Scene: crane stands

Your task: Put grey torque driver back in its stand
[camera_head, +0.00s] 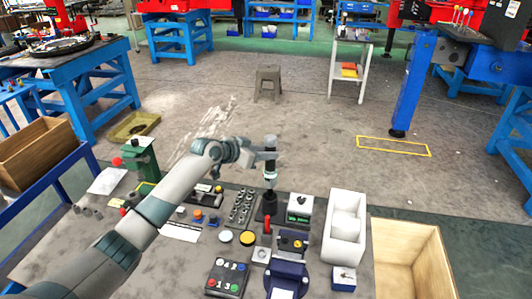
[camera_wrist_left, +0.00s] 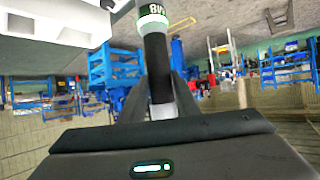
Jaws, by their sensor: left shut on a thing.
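My left gripper (camera_head: 266,155) is shut on the grey torque driver (camera_head: 270,175), above the middle of the workbench. The driver hangs about upright, with a white and green band near its lower end. In the left wrist view, which looks upside down, the driver's dark shaft (camera_wrist_left: 158,68) is between the fingers (camera_wrist_left: 163,88), and its banded end carries a marking. A black stand (camera_head: 267,206) is on the bench directly under the driver in the head view. I cannot tell whether the driver's tip touches it. My right gripper is not in view.
A device with a green display (camera_head: 299,208) and a white bin (camera_head: 345,228) stand close right of the stand. A rack of small parts (camera_head: 241,207) is close left. A blue vise (camera_head: 287,278), a button box (camera_head: 226,278) and a wooden crate (camera_head: 408,255) are nearer.

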